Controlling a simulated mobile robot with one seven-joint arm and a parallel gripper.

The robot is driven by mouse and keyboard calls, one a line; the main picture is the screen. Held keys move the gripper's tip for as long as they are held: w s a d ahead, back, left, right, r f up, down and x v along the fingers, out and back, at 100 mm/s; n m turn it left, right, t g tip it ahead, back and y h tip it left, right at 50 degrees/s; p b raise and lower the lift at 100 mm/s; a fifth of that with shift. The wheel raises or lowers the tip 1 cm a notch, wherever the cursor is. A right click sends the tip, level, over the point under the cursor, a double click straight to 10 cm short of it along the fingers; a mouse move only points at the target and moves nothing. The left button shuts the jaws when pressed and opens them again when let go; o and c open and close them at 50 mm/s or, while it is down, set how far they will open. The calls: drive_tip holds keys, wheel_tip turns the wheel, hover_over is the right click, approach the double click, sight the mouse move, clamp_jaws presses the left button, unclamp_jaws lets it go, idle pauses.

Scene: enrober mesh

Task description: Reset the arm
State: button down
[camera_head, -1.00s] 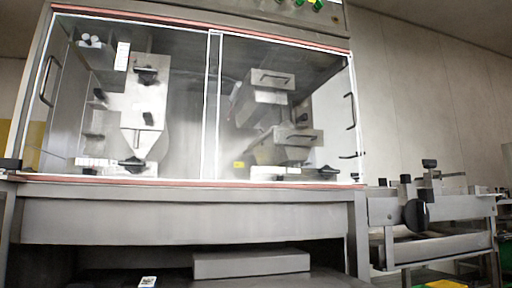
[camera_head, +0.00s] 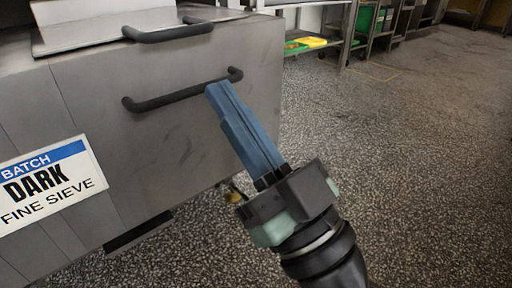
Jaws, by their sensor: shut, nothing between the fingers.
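My gripper (camera_head: 217,92) shows in the head view with its long blue-grey fingers closed together and nothing between them. My arm comes in from the lower right. The fingertips lie over or just in front of the right part of a dark bar handle (camera_head: 165,99) on a grey metal drawer front (camera_head: 190,145). I cannot tell whether they touch the handle.
A label (camera_head: 48,184) reading "BATCH DARK FINE SIEVE" is on the grey front at left. A second dark handle (camera_head: 168,32) sits above. Metal shelving (camera_head: 352,30) with green bins stands at the back. The speckled floor (camera_head: 400,160) at right is clear.

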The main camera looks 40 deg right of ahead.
drive_tip(key=shift+b+v, duration=0.4)
drive_tip(key=shift+v, duration=1.85)
drive_tip(key=shift+r, duration=0.2)
